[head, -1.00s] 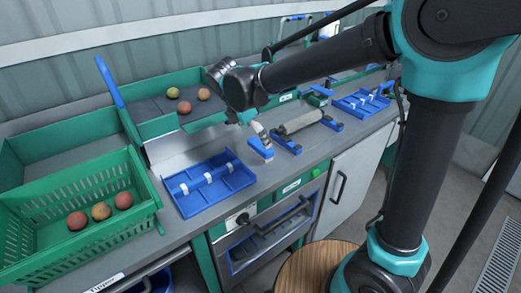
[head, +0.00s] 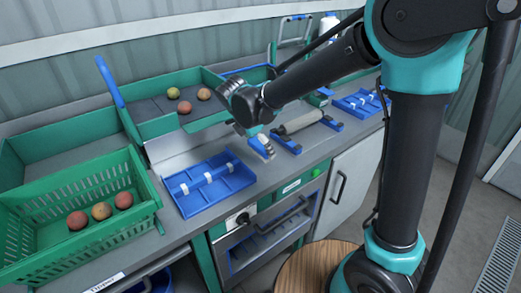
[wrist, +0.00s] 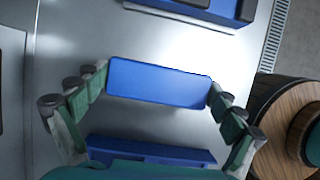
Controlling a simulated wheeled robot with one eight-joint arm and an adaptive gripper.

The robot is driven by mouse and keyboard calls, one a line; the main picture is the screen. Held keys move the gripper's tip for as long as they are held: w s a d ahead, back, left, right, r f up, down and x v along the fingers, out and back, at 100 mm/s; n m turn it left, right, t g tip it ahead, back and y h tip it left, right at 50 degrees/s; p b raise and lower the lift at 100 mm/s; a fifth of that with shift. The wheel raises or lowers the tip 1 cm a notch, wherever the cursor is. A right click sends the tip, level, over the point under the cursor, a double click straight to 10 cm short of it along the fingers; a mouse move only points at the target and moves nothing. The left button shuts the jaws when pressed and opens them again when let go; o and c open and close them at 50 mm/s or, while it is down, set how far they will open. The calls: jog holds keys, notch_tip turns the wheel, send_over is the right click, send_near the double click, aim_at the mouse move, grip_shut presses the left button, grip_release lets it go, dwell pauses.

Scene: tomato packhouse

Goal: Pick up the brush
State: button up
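The brush (wrist: 160,83) shows in the wrist view as a plain blue block lying crosswise between my fingers. In the head view only a small blue part of the brush (head: 256,149) shows on the grey counter, with a finger in front of it. My gripper (wrist: 157,82) is open around the brush, one finger close beside each short end. It also shows in the head view (head: 262,142), low over the counter. I cannot tell whether the fingertips touch the brush. Its bristles are hidden.
A blue divided tray (head: 240,178) lies left of my gripper. A roller (head: 300,122) on blue end supports stands close on the right. A green crate (head: 150,208) with tomatoes is at the left. The counter's front edge is near.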

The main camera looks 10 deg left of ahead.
aim_at(261, 144)
jog(key=shift+c, duration=1.3)
jog(key=shift+r, duration=0.15)
notch_tip(261, 144, up, 20)
jog(key=o, duration=0.5)
jog(key=c, duration=0.3)
jog(key=s, duration=0.5)
jog(key=s+r, duration=0.1)
jog(key=s, duration=0.4)
jog(key=s+r, duration=0.1)
jog(key=s, duration=0.5)
jog(key=shift+r, duration=0.1)
jog(key=shift+c, duration=0.2)
